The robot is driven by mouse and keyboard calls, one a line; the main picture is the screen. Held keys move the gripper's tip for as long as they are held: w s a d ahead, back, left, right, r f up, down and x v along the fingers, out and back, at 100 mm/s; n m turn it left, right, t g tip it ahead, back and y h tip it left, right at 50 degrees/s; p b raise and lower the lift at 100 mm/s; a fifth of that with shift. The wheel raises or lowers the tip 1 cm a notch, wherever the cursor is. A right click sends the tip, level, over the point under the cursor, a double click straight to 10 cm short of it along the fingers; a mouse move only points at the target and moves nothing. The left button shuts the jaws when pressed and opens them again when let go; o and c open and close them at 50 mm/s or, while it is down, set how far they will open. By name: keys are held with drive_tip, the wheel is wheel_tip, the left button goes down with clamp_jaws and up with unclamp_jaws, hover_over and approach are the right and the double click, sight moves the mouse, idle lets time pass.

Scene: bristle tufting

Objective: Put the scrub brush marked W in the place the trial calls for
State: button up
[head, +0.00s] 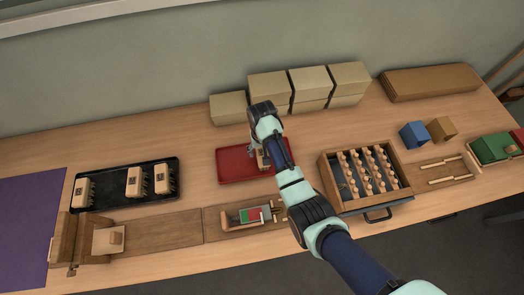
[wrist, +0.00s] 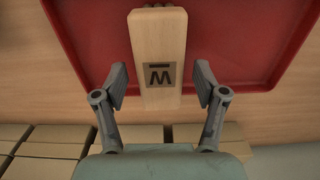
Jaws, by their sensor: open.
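A pale wooden scrub brush (wrist: 156,40) lies in the red tray (wrist: 95,35). In the wrist view its dark mark reads as a W with a bar above it; turned over, this would be an M with a bar below. My gripper (wrist: 160,85) is open, with one finger on each side of the marked end and a gap on both sides. In the head view my arm partly hides this brush (head: 262,160). Three similar brushes, (head: 84,192), (head: 133,183) and (head: 162,178), stand in the black tray (head: 108,200); their marks are too small to read.
Tan boxes (head: 268,87) stand behind the red tray. A wooden case of pegs (head: 328,178) is to its right, with blue (head: 413,135) and tan blocks beyond. A wooden jig (head: 62,232) and a purple mat (head: 30,225) are at left. Bare table lies between the trays.

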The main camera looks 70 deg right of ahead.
wheel_tip(320, 180, up, 11)
drive_tip(key=p, duration=0.2)
drive_tip(key=shift+f, duration=0.2)
drive_tip(key=shift+w, duration=0.1)
drive_tip(key=w+a+r+n+t+h, duration=0.2)
drive_tip(key=w+a+r+n+t, duration=0.15)
drive_tip(key=w+a, duration=0.7)
drive_tip(key=w+a+r+n+t, duration=0.2)
drive_tip(key=w+a+r+n, duration=0.15)
drive_tip(key=a, duration=0.45)
drive_tip(key=w+a+r+n+t, duration=0.25)
drive_tip(key=a+r, duration=0.25)
drive_tip(key=a, duration=0.3)
drive_tip(key=s+a+r+n+t+y, duration=0.1)
drive_tip(key=s+a+r+t, duration=0.1)
drive_tip(key=a+r, duration=0.2)
drive_tip(key=s+a+r+n+t+y, duration=0.1)
drive_tip(key=a+r+n+t, duration=0.1)
drive_tip(key=a+r, duration=0.3)
drive_tip(key=a, duration=0.4)
drive_tip(key=shift+s+a+r+t, duration=0.15)
drive_tip(key=shift+s+a+t, duration=0.15)
drive_tip(key=shift+s+t, duration=0.1)
wheel_tip(320, 180, up, 24)
drive_tip(key=p, duration=2.4)
drive_tip(key=shift+d, duration=0.15)
